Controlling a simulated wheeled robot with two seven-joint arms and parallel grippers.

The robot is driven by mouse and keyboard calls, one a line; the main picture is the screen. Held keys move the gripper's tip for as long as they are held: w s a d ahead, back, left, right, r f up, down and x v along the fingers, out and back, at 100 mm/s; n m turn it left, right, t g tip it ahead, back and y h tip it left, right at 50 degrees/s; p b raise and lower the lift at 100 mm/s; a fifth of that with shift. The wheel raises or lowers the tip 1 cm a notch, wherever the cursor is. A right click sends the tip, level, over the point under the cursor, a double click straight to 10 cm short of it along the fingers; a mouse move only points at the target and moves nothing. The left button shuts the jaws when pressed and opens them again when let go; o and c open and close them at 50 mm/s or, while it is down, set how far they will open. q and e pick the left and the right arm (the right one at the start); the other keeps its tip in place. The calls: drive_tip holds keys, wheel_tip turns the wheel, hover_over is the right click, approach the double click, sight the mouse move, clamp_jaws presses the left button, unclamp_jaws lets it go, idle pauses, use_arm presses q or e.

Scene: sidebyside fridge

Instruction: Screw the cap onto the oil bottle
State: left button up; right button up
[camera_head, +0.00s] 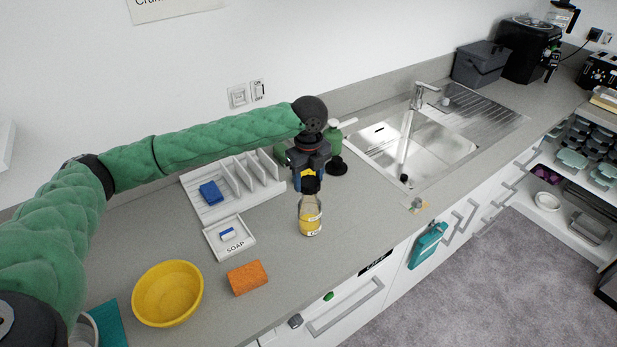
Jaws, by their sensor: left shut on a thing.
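The oil bottle (310,219), clear glass with yellow oil and a light label, stands upright on the grey counter in front of the sink. My left gripper (310,183) points down right over its top and is shut on the small dark cap at the bottle's neck. The fingers hide most of the cap and neck, so I cannot tell how the cap sits on the thread. My right gripper is not in view.
A white rack (232,190) with a blue sponge, a soap tray (229,238), an orange sponge (247,278) and a yellow bowl (167,293) lie left of the bottle. The sink (440,140) is to the right. The counter right around the bottle is clear.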

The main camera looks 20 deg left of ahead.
use_arm(q)
drive_tip(key=shift+f, duration=0.15)
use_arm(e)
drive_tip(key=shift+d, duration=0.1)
use_arm(q)
drive_tip(key=shift+f, duration=0.45)
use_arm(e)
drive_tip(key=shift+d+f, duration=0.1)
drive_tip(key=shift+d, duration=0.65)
use_arm(q)
drive_tip(key=shift+f, duration=0.1)
drive_tip(key=shift+f, duration=0.4)
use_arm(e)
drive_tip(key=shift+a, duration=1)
use_arm(q)
drive_tip(key=shift+f, duration=0.15)
drive_tip(key=o, duration=0.7)
drive_tip(key=shift+c, duration=0.2)
drive_tip(key=shift+o, duration=0.9)
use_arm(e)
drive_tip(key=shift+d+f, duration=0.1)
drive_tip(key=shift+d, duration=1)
